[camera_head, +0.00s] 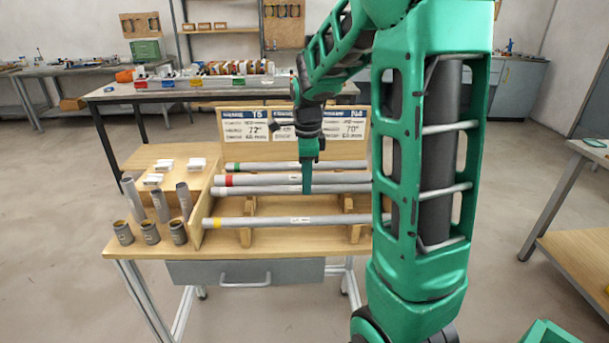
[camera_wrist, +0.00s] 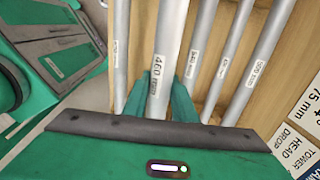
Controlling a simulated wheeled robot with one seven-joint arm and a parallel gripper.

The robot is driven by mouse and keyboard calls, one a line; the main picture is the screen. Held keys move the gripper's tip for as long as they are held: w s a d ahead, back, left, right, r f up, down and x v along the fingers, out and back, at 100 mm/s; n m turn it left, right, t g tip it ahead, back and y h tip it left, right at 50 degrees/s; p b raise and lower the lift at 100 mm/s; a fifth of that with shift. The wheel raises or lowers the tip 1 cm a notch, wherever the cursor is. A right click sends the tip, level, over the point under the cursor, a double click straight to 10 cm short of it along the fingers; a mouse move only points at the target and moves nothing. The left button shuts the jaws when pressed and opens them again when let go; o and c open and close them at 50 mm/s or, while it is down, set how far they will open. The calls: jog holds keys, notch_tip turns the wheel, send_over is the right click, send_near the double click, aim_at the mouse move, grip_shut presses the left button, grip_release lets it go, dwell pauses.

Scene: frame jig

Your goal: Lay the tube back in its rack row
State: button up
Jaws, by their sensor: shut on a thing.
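My gripper (camera_head: 307,188) is shut on a grey tube (camera_head: 262,190) with a printed label, reading about 460. In the wrist view the held tube (camera_wrist: 172,30) runs between my green fingers (camera_wrist: 168,98) and looks nearer than the others. In the head view it lies level and crosswise, just in front of the red-banded tube (camera_head: 255,180). A green-banded tube (camera_head: 265,166) lies behind, and a yellow-banded tube (camera_head: 270,221) lies in front on the wooden rack (camera_head: 247,236). My arm hides the right ends. I cannot tell whether the held tube touches the rack.
Short upright tubes (camera_head: 159,202) and dark cups (camera_head: 150,233) stand at the bench's left, near white blocks (camera_head: 163,166). A sign board (camera_head: 245,125) stands behind the rack. A drawer (camera_head: 246,272) hangs below. Another bench (camera_head: 165,93) stands behind.

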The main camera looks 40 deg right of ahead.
jog(key=shift+f, duration=4.05)
jog(key=shift+f, duration=0.2)
jog(key=o, duration=1.1)
jog(key=r, duration=1)
jog(key=shift+s+a+r, duration=0.25)
jog(key=shift+r, duration=0.1)
jog(key=s+a+n, duration=0.1)
jog(key=s+n, duration=0.5)
jog(key=s, duration=0.3)
jog(key=s+a+n, duration=0.1)
jog(key=s+n, duration=0.5)
jog(key=s, duration=0.3)
jog(key=s+a+n, duration=0.1)
jog(key=s+n, duration=0.5)
jog(key=s, duration=0.2)
jog(key=shift+s+a+f+g+y, duration=0.25)
jog(key=shift+s+a+g+y, duration=0.05)
jog(key=shift+s+a, duration=0.1)
